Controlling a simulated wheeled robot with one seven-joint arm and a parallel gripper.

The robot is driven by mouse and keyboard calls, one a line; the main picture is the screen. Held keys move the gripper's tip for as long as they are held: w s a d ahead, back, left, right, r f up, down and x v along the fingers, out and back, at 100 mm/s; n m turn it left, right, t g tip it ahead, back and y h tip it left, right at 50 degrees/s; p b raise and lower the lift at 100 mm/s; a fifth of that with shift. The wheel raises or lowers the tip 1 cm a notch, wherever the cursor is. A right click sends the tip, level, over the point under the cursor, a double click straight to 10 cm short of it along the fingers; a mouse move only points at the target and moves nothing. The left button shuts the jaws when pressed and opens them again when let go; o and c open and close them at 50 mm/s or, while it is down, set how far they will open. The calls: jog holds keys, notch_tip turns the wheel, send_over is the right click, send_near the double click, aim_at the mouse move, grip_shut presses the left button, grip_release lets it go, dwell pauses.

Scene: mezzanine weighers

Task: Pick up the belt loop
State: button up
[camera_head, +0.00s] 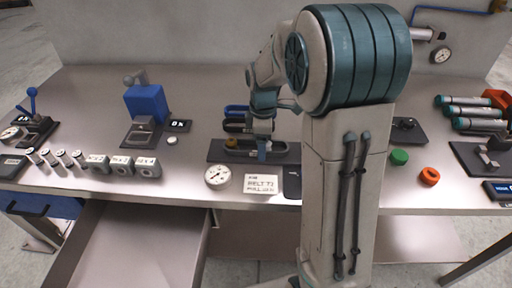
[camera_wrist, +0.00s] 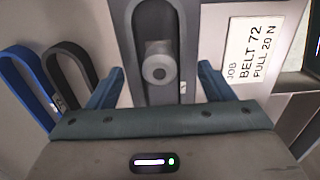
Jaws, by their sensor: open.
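A blue belt loop (camera_wrist: 28,85) and a black belt loop (camera_wrist: 68,72) lie side by side at the left of the wrist view. The blue loop (camera_head: 236,109) shows behind my gripper in the head view, with the black loop (camera_head: 234,125) nearer. My gripper (camera_wrist: 161,70) is open and empty, its fingers apart on either side of a grey peg (camera_wrist: 158,68). The peg stands on a dark fixture (camera_wrist: 143,20) with a rounded slot-like outline. My gripper (camera_head: 262,153) hangs over this fixture (camera_head: 222,152) in the head view and partly hides it.
A card (camera_head: 261,184) reading BELT 72, PULL 20 N and a round dial (camera_head: 217,176) are near the front edge. A blue press (camera_head: 146,101) and several metal blocks (camera_head: 121,165) stand left. An open drawer (camera_head: 135,250) juts out below.

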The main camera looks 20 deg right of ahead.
jog(key=c, duration=1.1)
jog(key=shift+o, duration=0.2)
